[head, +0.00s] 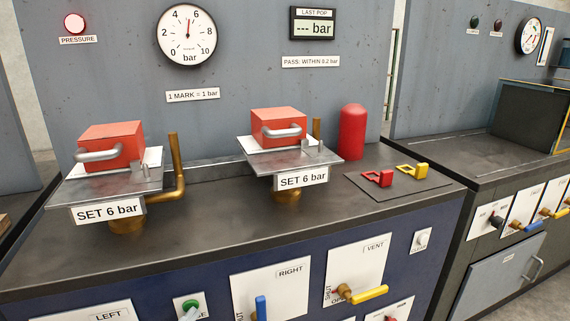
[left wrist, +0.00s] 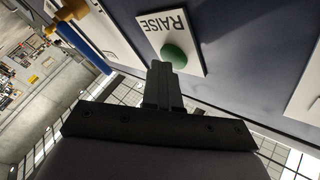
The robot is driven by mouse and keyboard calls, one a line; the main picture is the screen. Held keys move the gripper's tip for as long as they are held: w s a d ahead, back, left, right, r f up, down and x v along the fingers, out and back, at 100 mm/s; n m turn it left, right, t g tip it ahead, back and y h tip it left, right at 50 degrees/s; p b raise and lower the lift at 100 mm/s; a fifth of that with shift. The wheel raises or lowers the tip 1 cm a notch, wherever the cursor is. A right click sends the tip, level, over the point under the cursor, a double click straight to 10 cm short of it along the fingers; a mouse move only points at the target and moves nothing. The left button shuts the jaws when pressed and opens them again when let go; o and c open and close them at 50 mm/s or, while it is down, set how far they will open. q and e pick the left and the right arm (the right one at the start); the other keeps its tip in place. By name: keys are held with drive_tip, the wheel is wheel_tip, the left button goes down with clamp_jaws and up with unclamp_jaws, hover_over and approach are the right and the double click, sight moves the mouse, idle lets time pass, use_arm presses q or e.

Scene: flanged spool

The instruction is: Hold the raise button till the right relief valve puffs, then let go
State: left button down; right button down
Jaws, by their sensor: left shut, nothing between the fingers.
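The green raise button (head: 190,304) sits on a white plate low on the blue cabinet front. In the left wrist view the button (left wrist: 175,56) and its RAISE label show clearly. My left gripper (left wrist: 161,68) is shut and empty, its fingertips at the button's edge; I cannot tell whether they press it. In the head view only the tip of my left gripper (head: 188,314) shows, just below the button. The right relief valve (head: 287,196), marked SET 6 bar, carries a red block (head: 279,122); no puff shows. My right gripper is out of view.
The pressure gauge (head: 187,35) needle points nearly straight up, about 5 bar. The LAST POP display (head: 314,29) reads dashes. The PRESSURE lamp (head: 75,23) glows red. The blue RIGHT handle (head: 262,307) and yellow VENT handle (head: 370,293) jut out right of the button.

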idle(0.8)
use_arm(q)
drive_tip(key=shift+s+d+p, duration=0.25)
drive_tip(key=shift+s+p, duration=0.15)
drive_tip(key=shift+s, duration=0.45)
drive_tip(key=shift+s+d+p, duration=0.25)
drive_tip(key=shift+s+p, duration=0.05)
drive_tip(key=shift+s, duration=0.5)
drive_tip(key=shift+s+d+p, duration=0.2)
drive_tip(key=shift+s+p, duration=0.05)
drive_tip(key=shift+s, duration=0.6)
drive_tip(key=shift+s+d+p, duration=0.25)
drive_tip(key=shift+s+p, duration=0.05)
drive_tip(key=shift+s, duration=0.5)
